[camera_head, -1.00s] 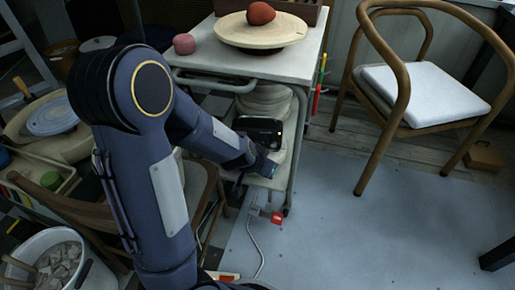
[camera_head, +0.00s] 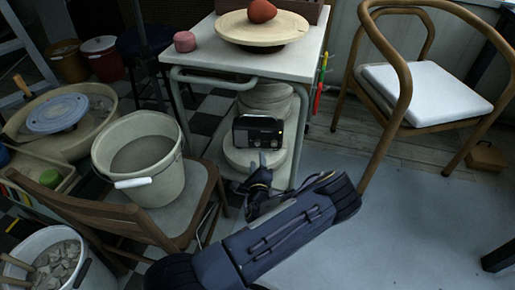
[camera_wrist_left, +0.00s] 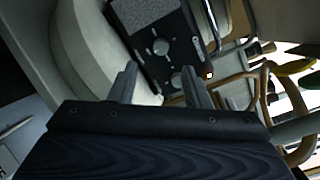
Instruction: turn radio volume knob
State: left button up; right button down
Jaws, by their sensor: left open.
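The black radio (camera_head: 258,131) stands on the round pale slabs on the lower shelf of the white cart. In the left wrist view the radio (camera_wrist_left: 143,37) shows tilted, with a speaker grille and round knobs. One knob (camera_wrist_left: 160,46) is near the middle of its face, and another knob (camera_wrist_left: 177,79) is close to my fingertips. My left gripper (camera_head: 258,161) is just in front of and below the radio. Whether a finger touches the radio cannot be told. My right gripper is not in view.
The cart top (camera_head: 285,66) overhangs the shelf, with a cart leg close on the right. A wooden chair (camera_head: 190,215) holding a grey bucket (camera_head: 142,160) stands at left. Another chair (camera_head: 430,95) stands at right.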

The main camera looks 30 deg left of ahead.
aim_at(257, 144)
pick_arm(q)
jog(key=b+x, duration=0.2)
jog(key=x, duration=0.4)
jog(key=shift+w, duration=0.3)
jog(key=shift+w+a+b, duration=0.35)
jog(key=shift+w+a, duration=0.05)
jog(key=shift+w, duration=0.1)
grip_shut()
